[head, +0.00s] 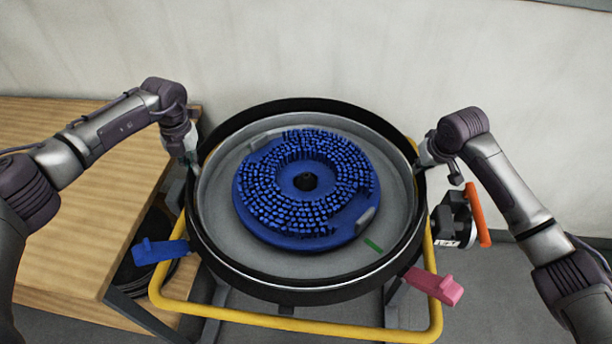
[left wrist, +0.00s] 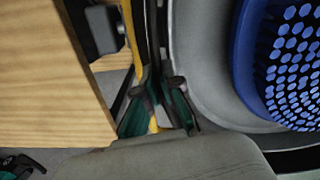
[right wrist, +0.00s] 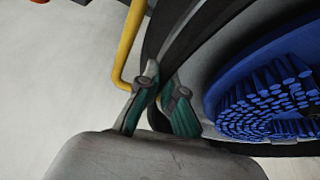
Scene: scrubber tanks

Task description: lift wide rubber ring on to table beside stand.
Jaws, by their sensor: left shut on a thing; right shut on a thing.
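The wide rubber ring (head: 262,289) is a black band around the rim of a round grey tub, which holds a blue bristled disc (head: 250,222). The tub sits in a stand with a yellow tube frame (head: 290,321). My left gripper (head: 190,158) is shut on the ring's left side; its fingers (left wrist: 165,92) pinch the dark edge in the left wrist view. My right gripper (head: 422,162) is shut on the ring's right side; its fingers (right wrist: 161,88) straddle the dark band in the right wrist view. I cannot tell whether the ring is clear of the tub.
A wooden table (head: 60,240) stands left of the stand, its visible top clear. Black round items (head: 140,272) lie beneath it. A blue lever (head: 162,250) and a pink lever (head: 436,286) stick out from the stand. A black-and-orange device (head: 458,218) hangs at right. A wall is behind.

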